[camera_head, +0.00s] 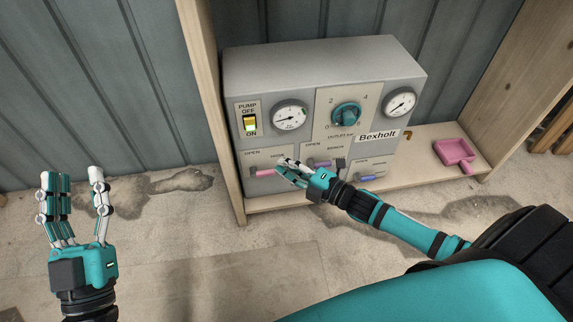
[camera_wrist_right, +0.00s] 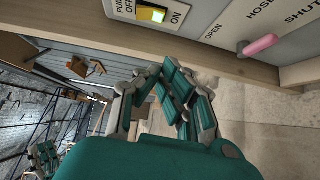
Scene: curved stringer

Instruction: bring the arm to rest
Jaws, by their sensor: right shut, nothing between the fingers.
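My right gripper (camera_head: 283,166) is at the front of the grey control box (camera_head: 320,62), close to the pink lever (camera_head: 264,173) at its lower left. In the right wrist view the fingers (camera_wrist_right: 172,88) are shut and empty, and the pink lever (camera_wrist_right: 262,45) is apart from them, to the upper right. My right arm reaches in from the lower right. My left gripper (camera_head: 78,188) is raised over the floor at the left, fingers up and spread, holding nothing.
The box stands on a wooden shelf (camera_head: 425,150) between two upright boards. It has a lit pump switch (camera_head: 250,124), a teal knob (camera_head: 346,114), two gauges and a blue lever (camera_head: 371,178). A pink scoop-like tray (camera_head: 455,152) lies to the right. Floor in front is clear.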

